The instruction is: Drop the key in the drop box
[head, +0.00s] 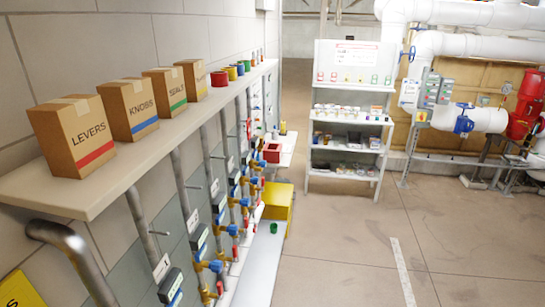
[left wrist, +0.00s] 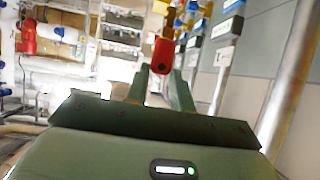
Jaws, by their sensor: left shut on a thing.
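My left gripper (left wrist: 158,92) shows in the left wrist view, its two green fingers shut on a red piece with a dark spot near its lower end. It looks like the key (left wrist: 162,53), though its far end is hard to make out. The head view shows neither gripper. In the head view a small open red box (head: 272,152) sits on a ledge by the wall, and a yellow box-like thing (head: 278,206) stands below it. No label tells which is the drop box.
A long wall shelf (head: 150,150) carries several cardboard boxes and coloured cups. Pipes and valves (head: 215,266) line the wall below it. A small green cup-like thing (head: 273,228) is near the yellow box. A rack (head: 348,135) stands behind; the floor (head: 350,240) at right is clear.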

